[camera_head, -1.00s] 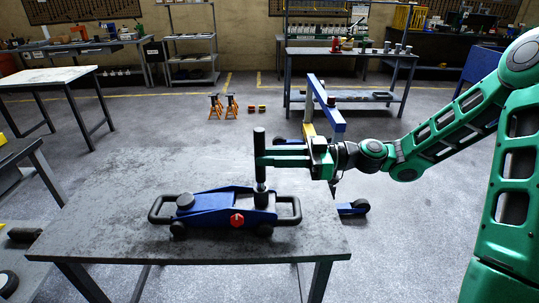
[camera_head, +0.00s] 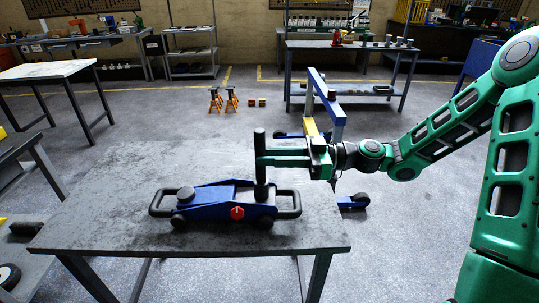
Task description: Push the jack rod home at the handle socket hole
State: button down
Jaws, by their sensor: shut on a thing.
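The blue trolley jack (camera_head: 210,207) sits on the grey worktable, with a red knob on its near side and a black loop handle at each end. The dark jack rod (camera_head: 260,143) stands upright over the jack's right part. Its lower end meets the dark handle socket (camera_head: 264,207), and no gap shows between them. How deep the rod sits cannot be seen. My green gripper (camera_head: 262,161) reaches in from the right and is shut on the rod around its middle. The socket hole itself is hidden by the rod.
The worktable (camera_head: 110,205) is bare around the jack. A blue engine-hoist-like frame (camera_head: 327,110) stands on the floor behind my gripper. Orange jack stands (camera_head: 231,100) are farther back, with benches and shelves along the wall.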

jog(key=shift+f, duration=0.25)
jog(key=c, duration=1.5)
grip_release()
jog(key=shift+o, duration=0.2)
jog(key=shift+f, duration=0.1)
jog(key=d, duration=1)
jog(key=shift+s+d, duration=0.25)
jog(key=shift+d, duration=0.15)
